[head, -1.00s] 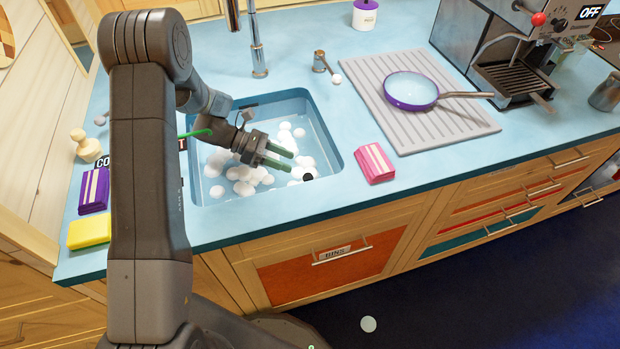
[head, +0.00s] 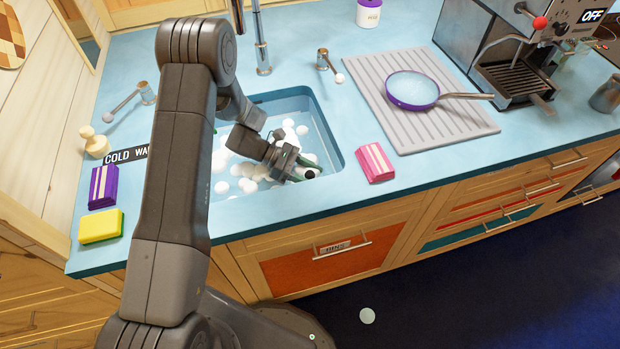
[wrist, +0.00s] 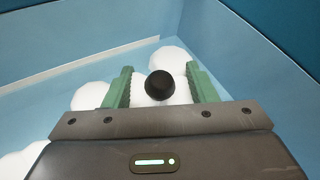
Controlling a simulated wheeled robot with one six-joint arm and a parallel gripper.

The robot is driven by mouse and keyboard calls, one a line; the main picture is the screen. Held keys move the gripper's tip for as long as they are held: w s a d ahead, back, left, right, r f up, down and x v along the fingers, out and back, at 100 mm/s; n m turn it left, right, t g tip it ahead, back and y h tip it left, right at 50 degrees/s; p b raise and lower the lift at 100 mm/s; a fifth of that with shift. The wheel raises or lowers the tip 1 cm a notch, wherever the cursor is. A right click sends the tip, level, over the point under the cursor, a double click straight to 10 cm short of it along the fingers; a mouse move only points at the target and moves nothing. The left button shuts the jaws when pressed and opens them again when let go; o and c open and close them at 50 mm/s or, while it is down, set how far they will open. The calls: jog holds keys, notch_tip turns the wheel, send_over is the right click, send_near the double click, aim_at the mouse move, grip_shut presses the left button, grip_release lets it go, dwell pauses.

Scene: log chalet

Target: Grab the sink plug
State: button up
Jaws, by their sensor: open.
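The sink plug (wrist: 160,86) shows in the wrist view as a round black knob. It lies between the two green fingers of my gripper (wrist: 160,88), which are apart on either side of it. A white ball or foam lump behind and below it hides the rest of the plug. In the head view the plug (head: 310,173) is a small dark spot near the sink's front right corner. My gripper (head: 301,169) reaches down into the blue sink (head: 325,128) there, its fingers partly hidden by the wrist.
Several white balls (head: 248,170) lie in the sink. The sink walls stand close around my gripper. A pan (head: 412,90) rests on the grey drainer (head: 450,135). The tap (head: 262,40) rises behind the sink.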

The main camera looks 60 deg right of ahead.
jog(key=c, duration=1)
jog(key=shift+r, duration=0.1)
